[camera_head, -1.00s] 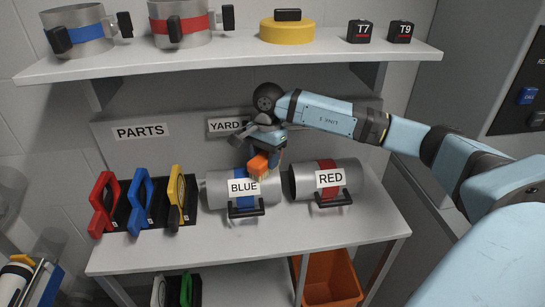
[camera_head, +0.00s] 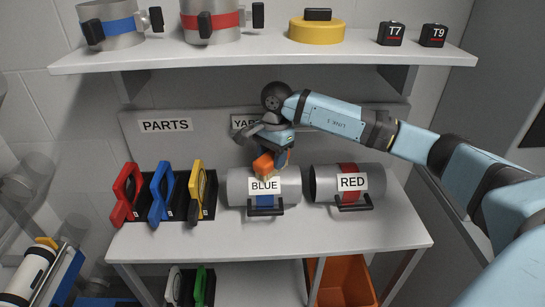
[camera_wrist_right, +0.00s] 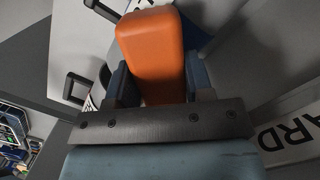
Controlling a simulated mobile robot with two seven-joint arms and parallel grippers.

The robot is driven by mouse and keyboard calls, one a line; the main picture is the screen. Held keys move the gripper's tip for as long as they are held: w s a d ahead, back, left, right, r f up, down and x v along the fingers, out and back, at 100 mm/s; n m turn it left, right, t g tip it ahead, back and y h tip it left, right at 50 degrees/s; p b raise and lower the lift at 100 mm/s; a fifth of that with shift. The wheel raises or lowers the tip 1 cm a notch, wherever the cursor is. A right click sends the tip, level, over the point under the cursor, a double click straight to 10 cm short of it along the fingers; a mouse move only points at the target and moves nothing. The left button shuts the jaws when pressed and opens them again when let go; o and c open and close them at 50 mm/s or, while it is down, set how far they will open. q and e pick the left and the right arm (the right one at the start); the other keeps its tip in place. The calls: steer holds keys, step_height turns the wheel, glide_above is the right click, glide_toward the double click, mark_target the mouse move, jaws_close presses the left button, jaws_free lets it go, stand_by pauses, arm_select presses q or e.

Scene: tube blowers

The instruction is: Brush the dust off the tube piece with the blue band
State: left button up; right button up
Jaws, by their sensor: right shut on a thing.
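The tube piece with the blue band (camera_head: 238,187) is a grey metal cylinder with a "BLUE" label and a black handle, lying on the middle shelf. My right gripper (camera_head: 272,162) is just above and behind its top. It is shut on an orange block-shaped brush handle (camera_head: 263,164), which also shows between the fingers in the right wrist view (camera_wrist_right: 152,50). Pale bristles seem to show under the orange handle at the tube's top; whether they touch it I cannot tell. Dust on the tube is too small to make out. My left gripper is not in view.
The red-banded tube (camera_head: 325,184) lies close to the right. Red, blue and yellow clamps (camera_head: 198,185) stand in a black rack to the left. The upper shelf (camera_head: 270,55) overhangs behind. An orange bin (camera_head: 345,280) is below. The shelf front (camera_head: 270,240) is clear.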

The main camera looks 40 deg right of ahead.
mark_target(270, 155)
steer(key=shift+r+p, duration=1.35)
steer(key=shift+r, duration=1.6)
